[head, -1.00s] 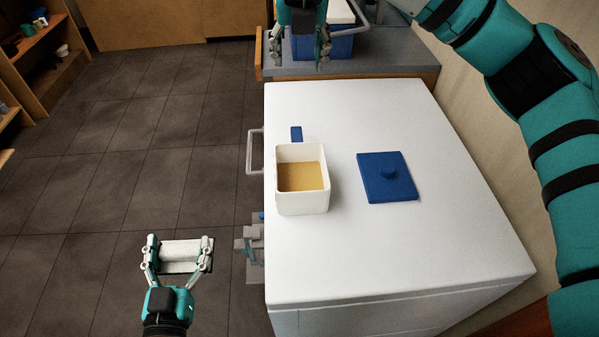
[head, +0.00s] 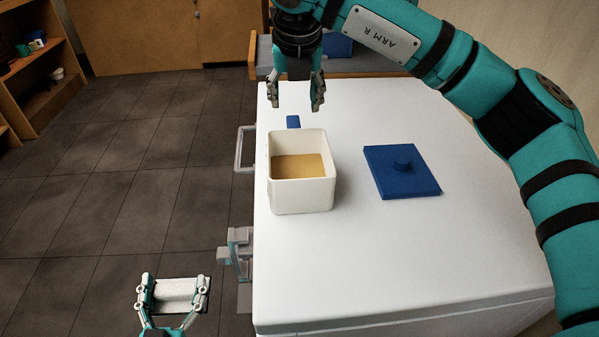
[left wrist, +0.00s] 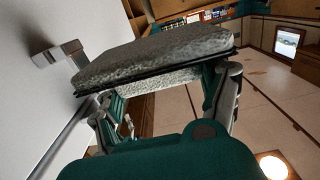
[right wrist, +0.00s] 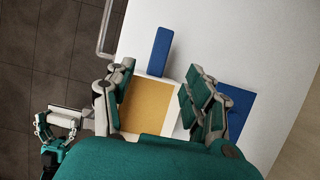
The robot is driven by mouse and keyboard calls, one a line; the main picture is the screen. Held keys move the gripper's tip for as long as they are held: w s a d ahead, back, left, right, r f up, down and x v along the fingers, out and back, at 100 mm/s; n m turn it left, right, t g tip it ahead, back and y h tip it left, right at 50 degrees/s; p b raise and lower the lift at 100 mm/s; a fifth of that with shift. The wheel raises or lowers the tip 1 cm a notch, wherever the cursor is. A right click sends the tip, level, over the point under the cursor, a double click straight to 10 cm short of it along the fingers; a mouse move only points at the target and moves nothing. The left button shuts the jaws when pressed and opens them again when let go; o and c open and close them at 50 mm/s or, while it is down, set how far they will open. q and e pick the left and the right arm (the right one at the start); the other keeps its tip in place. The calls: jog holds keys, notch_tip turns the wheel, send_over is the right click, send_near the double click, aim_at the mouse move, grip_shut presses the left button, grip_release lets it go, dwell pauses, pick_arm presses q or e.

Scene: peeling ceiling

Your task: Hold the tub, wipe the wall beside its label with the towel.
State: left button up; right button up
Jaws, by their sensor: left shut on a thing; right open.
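The white tub (head: 303,196) stands upright and uncovered on the white top, with tan contents inside. A blue handle-like bar (head: 293,122) shows at its far side, and also in the right wrist view (right wrist: 160,52). I see no label on the tub walls in view. My right gripper (head: 296,103) is open and empty above the tub's far side, near the blue bar. My left gripper (head: 175,300) is shut on the folded grey-white towel (head: 180,289), off the left side of the white top. The towel fills much of the left wrist view (left wrist: 155,58).
A blue lid with a knob (head: 395,180) lies flat right of the tub. A bar handle (head: 240,148) and a grey bracket-like part (head: 237,250) stick out from the cabinet's left side. The white top (head: 400,260) is clear in front.

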aim_at(183, 279)
pick_arm(q)
notch_tip(183, 279, down, 3)
jog(key=b, duration=0.3)
jog(key=shift+f, duration=0.2)
pick_arm(e)
jog(key=x, duration=1)
grip_shut()
